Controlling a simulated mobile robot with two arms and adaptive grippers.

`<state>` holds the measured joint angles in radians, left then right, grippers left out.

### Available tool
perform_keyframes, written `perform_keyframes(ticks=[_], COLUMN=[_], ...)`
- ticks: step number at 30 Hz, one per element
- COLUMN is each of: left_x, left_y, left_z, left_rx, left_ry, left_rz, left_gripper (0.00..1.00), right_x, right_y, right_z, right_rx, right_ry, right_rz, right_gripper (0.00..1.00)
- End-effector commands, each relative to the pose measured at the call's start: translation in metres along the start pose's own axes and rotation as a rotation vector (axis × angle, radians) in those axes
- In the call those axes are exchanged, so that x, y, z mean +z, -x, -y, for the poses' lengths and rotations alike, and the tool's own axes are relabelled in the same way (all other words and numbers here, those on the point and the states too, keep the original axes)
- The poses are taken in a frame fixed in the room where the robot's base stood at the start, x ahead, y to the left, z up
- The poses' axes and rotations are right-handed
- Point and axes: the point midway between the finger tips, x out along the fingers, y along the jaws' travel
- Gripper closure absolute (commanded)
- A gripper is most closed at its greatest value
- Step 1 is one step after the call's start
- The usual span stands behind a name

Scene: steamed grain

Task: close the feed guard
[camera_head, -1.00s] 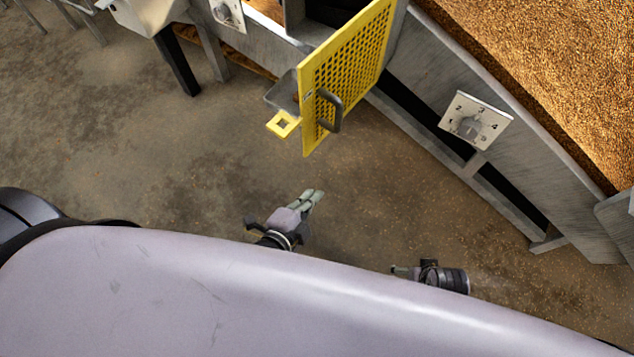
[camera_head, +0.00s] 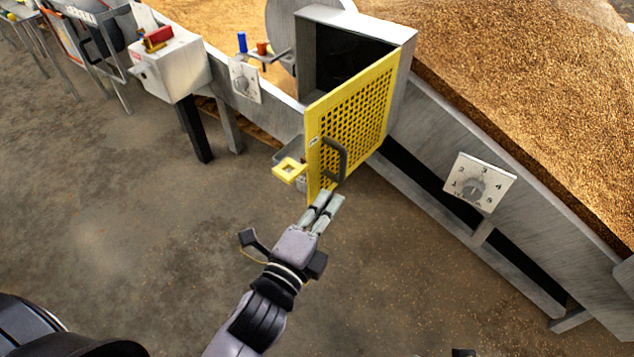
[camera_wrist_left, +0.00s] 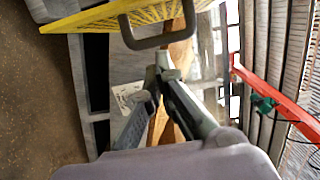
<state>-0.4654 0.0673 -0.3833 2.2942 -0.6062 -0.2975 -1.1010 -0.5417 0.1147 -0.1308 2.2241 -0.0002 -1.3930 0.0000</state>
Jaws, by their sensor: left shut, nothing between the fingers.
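The feed guard (camera_head: 359,115) is a yellow perforated door standing open, swung out from a grey metal box (camera_head: 345,48) with a dark opening. My left gripper (camera_head: 327,204) is shut and empty, just below the guard's lower free corner and near the handle. In the left wrist view the handle (camera_wrist_left: 152,42) and the guard's edge (camera_wrist_left: 95,17) show ahead of the fingertips. I cannot tell whether anything touches. My right gripper is not clearly visible.
A grey trough wall with a numbered dial (camera_head: 476,186) runs to the right, grain (camera_head: 520,80) behind it. A second dial (camera_head: 243,80) and a white box with a red switch (camera_head: 170,65) stand left. The concrete floor at left is clear.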

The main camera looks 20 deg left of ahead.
Motion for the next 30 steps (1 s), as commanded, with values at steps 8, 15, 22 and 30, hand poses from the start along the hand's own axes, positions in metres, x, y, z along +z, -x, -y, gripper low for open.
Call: perform_keyframes(ticks=[8, 15, 22, 30], left_x=[0.021, 0.038, 0.039, 0.042], left_y=[-0.033, -0.036, -0.036, -0.038], left_z=[0.000, 0.000, 0.000, 0.000], left_rx=[-0.001, 0.000, 0.000, 0.001], left_ry=[-0.004, 0.000, 0.001, -0.001], left_rz=[-0.001, -0.001, -0.001, -0.009], left_gripper=[1.00, 1.00, 1.00, 1.00], right_x=[-0.001, -0.002, -0.004, -0.003], right_y=[0.006, 0.012, 0.015, 0.014], right_z=[0.000, 0.000, 0.000, 0.000], right_rx=[0.001, 0.000, 0.000, 0.000], right_ry=[-0.002, -0.002, -0.002, -0.002], right_rz=[-0.003, -0.008, -0.014, -0.011], right_gripper=[0.15, 0.15, 0.15, 0.15])
